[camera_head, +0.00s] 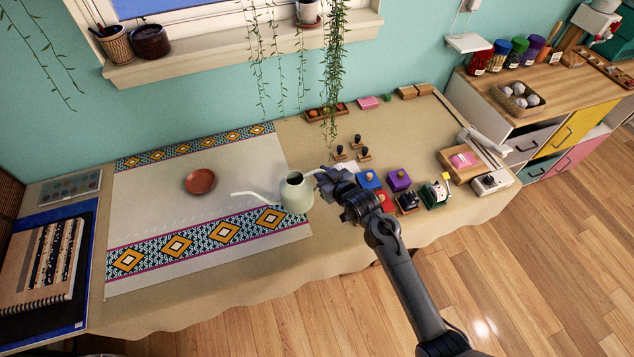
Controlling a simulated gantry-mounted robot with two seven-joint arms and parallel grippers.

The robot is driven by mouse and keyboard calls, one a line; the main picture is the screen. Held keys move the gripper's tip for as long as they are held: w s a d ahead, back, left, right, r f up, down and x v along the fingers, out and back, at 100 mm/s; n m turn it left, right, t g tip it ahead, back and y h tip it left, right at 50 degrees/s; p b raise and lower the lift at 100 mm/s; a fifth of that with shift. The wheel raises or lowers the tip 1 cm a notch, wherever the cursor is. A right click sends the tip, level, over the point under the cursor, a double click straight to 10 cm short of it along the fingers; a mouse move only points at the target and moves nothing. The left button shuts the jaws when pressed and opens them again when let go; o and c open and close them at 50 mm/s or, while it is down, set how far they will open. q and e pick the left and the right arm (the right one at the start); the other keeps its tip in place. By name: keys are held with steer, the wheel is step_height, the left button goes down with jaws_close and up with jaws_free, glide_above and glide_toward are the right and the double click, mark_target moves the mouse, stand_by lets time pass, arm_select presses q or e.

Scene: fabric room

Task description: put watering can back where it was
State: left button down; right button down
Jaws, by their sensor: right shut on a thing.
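The pale cream watering can (296,194) is at the right side of the patterned cloth, upright, with its long thin spout pointing left. My right gripper (325,180) is at the can's right side, shut on it where its handle would be; the fingers hide that part. I cannot tell whether the can's base touches the cloth or is slightly above it. A terracotta saucer (200,181) lies on the cloth to the left of the spout, empty. My left gripper is not in view.
The patterned cloth (150,220) is mostly clear around the saucer. Stamps (364,154), colored ink pads (399,180) and small devices stand to the right, close to my right arm. Hanging vines (333,70) drop behind. A notebook (42,262) lies at the left end.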

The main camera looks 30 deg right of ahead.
steer(key=shift+w+a+f+b, duration=0.15)
steer(key=shift+w+f, duration=0.15)
steer(key=shift+f, duration=0.55)
steer(key=shift+w+a+f+b, duration=0.15)
steer(key=shift+w+f, duration=0.2)
steer(key=shift+f, duration=0.5)
steer(key=shift+w+a+f+b, duration=0.15)
steer(key=shift+w+f, duration=0.15)
steer(key=shift+f, duration=0.55)
steer(key=c, duration=1.1)
jaws_free()
steer(key=shift+d+f, duration=0.1)
